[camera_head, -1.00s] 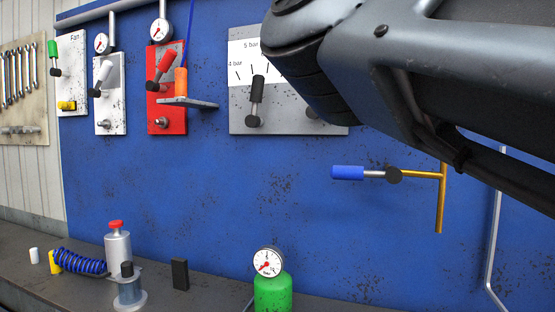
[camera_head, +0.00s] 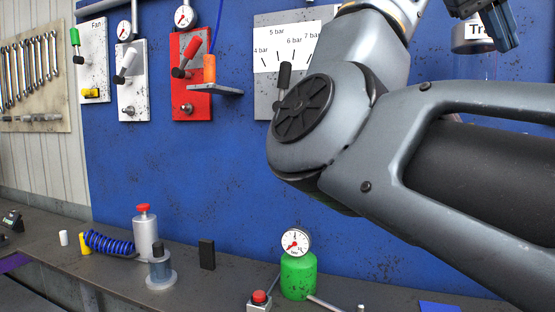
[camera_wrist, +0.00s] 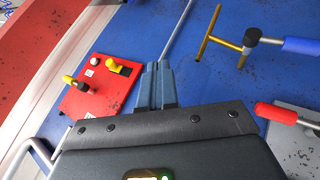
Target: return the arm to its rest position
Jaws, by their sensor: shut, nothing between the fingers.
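My own arm crosses the right half of the head view, with its bent elbow in front of the blue panel (camera_head: 180,150). My gripper (camera_wrist: 156,68) shows in the wrist view with its two blue-grey fingers together and nothing between them. Part of what looks like its fingers also shows at the top right of the head view. In the wrist view the fingers point towards the blue panel, between a red plate (camera_wrist: 95,88) with yellow and white knobs and a brass T-shaped valve with a blue handle (camera_wrist: 300,45). No contact with these is visible.
A pressure-scale board (camera_head: 263,60) is partly hidden behind my arm. A red lever plate (camera_head: 190,95) and white lever plates hang left of it. A green bottle with a gauge (camera_head: 298,278) and a grey cylinder (camera_head: 145,235) stand on the bench. A red-handled lever (camera_wrist: 275,113) is right of the fingers.

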